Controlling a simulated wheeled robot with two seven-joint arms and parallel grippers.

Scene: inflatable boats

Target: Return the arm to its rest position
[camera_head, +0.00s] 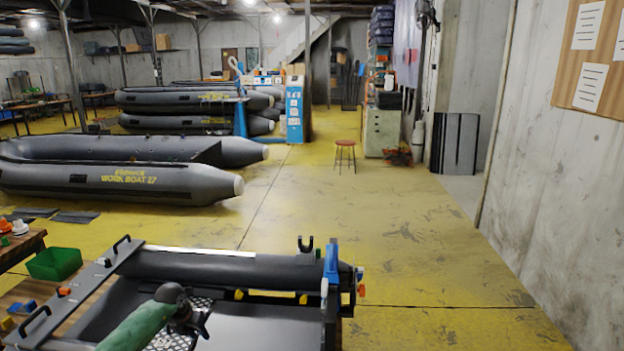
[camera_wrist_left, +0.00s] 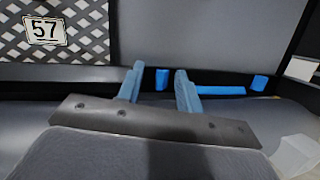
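My left arm (camera_head: 140,326) comes in from the bottom left of the head view, with a green sleeve and a dark wrist, over the inside of the nearest grey boat. My left gripper shows in the left wrist view (camera_wrist_left: 158,84). Its two blue fingers stand apart with a gap between them, and I see nothing held. A small blue piece (camera_wrist_left: 162,79) shows in line with the gap, seemingly behind the fingers. My right gripper is in neither view.
The nearest boat (camera_head: 225,268) has a dark tube, and a blue clamp-like part (camera_head: 331,262) stands at its right end. A green bin (camera_head: 54,263) is at the left. A larger boat (camera_head: 115,168) lies beyond. Yellow floor (camera_head: 430,260) is open at the right.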

